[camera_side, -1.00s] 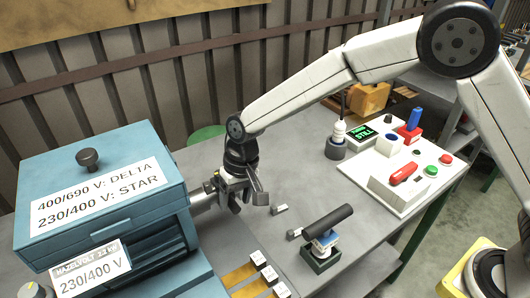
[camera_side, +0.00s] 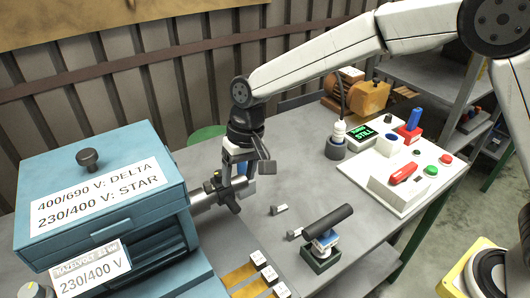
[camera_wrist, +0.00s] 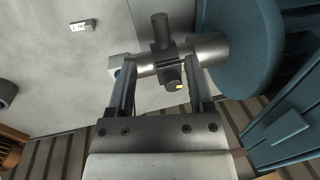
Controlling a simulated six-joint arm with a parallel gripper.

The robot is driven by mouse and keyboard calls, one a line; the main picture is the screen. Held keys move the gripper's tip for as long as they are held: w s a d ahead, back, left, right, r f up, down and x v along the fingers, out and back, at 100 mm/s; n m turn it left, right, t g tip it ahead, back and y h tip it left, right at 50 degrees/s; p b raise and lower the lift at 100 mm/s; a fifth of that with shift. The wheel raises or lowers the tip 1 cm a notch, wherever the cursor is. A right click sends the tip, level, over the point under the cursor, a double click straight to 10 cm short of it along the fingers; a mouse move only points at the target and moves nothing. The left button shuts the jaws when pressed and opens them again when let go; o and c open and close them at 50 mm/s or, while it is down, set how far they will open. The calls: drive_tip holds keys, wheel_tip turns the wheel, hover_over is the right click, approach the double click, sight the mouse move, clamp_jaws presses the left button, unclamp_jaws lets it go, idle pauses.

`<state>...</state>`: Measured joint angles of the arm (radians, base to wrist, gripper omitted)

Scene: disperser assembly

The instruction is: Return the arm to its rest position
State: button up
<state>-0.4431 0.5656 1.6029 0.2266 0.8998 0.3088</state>
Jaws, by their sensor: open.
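My gripper (camera_side: 238,172) is just above the end of the metal shaft (camera_side: 203,198) that comes out of the blue motor housing (camera_side: 105,205). A dark cross-shaped fitting (camera_side: 226,193) sits on the shaft. In the wrist view, my gripper (camera_wrist: 160,62) has its two fingers apart, one on each side of the fitting (camera_wrist: 172,74) in the picture. The shaft (camera_wrist: 208,48) runs across behind the fingers. I cannot tell whether the fingers touch anything.
A dark cylinder on a small green-based stand (camera_side: 322,255) and a small grey block (camera_side: 279,209) stand to the right. Behind them are a white control panel (camera_side: 400,180) and a bottle-like tool in a holder (camera_side: 337,140). The grey table between is mostly clear.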

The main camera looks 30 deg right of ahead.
drive_tip(key=s+d+f+t+h, duration=0.1)
drive_tip(key=s+d, duration=0.7)
drive_tip(key=d, duration=0.4)
drive_tip(key=s+d+f+t+h, duration=0.1)
drive_tip(key=s+d+f, duration=0.1)
drive_tip(key=s+d, duration=0.6)
drive_tip(key=d, duration=0.4)
drive_tip(key=shift+s+d+f+t, duration=0.25)
drive_tip(key=shift+d+f+t, duration=0.05)
